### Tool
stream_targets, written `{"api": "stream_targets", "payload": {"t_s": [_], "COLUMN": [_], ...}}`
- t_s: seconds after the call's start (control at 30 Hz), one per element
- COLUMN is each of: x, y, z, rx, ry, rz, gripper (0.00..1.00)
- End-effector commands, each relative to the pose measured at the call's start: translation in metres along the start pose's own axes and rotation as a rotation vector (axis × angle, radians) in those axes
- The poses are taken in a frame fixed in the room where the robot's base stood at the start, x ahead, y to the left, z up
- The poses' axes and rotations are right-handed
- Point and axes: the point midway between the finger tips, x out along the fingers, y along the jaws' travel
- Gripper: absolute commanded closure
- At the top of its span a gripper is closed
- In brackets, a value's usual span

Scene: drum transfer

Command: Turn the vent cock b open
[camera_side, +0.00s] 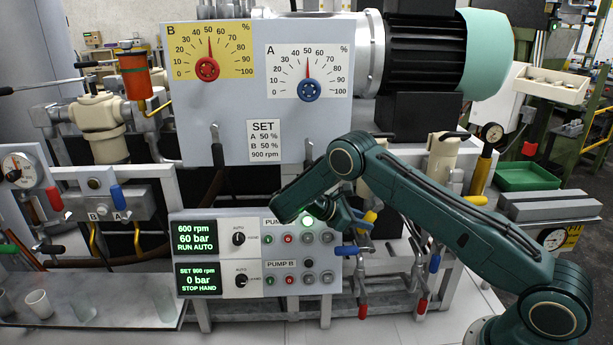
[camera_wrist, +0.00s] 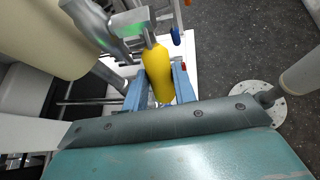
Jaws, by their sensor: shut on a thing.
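My gripper (camera_wrist: 160,88) has its blue fingers on both sides of a yellow handle (camera_wrist: 157,70) in the wrist view and is shut on it. The handle is joined to a grey metal fitting (camera_wrist: 128,25) at the top. In the side view the yellow handle (camera_side: 370,217) shows just right of the pump panel, beside my green wrist. My gripper's fingers are mostly hidden there by my arm. No label can be read on the handle, so I cannot tell from it which vent cock this is, or its exact turn.
The pump control panel (camera_side: 248,255) stands left of my wrist. Blue (camera_side: 435,262) and red (camera_side: 421,307) valve handles hang on the pipework to the right. The gauge board (camera_side: 262,95) and motor are above. Another yellow lever (camera_side: 475,199) stands behind my arm.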

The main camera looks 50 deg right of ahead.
Motion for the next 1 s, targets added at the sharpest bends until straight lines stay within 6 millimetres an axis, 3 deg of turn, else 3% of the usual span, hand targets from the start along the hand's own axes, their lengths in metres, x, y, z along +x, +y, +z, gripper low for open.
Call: {"api": "stream_targets", "payload": {"t_s": [0.37,0.4,0.5,1.0], "x": [0.0005,0.0005,0.0005,-0.0006], "y": [-0.0007,-0.0007,-0.0005,0.0001], "z": [0.0,0.0,0.0,0.0009], "rx": [-0.002,-0.002,-0.001,0.002], "ry": [-0.006,-0.006,-0.005,0.014], "rz": [-0.002,-0.002,-0.001,0.0], "gripper": [1.0,0.69,0.51,0.51]}}
